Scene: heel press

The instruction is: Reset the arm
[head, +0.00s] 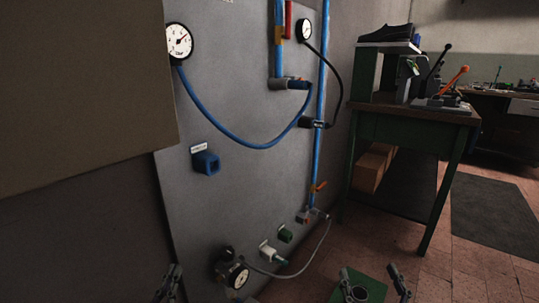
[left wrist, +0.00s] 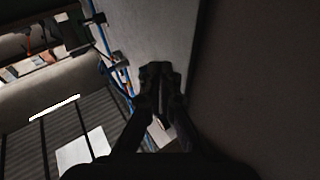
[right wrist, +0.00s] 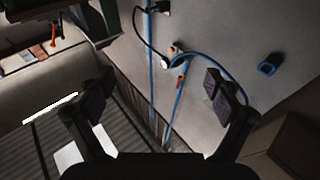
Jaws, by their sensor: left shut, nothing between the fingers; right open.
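My left gripper (head: 168,283) is low in the head view, in front of the grey wall panel (head: 225,110). Its fingers are together and empty, and they also show closed in the left wrist view (left wrist: 160,85). My right gripper (head: 374,284) is at the bottom of the head view, right of the panel, over a green surface. In the right wrist view it is open (right wrist: 162,95), with its fingers wide apart and nothing between them. Neither gripper visibly holds anything.
Gauges (head: 179,41), blue pipes and hoses are on the panel, with a blue socket (head: 206,162). A dark mat (head: 494,215) lies on the tiled floor.

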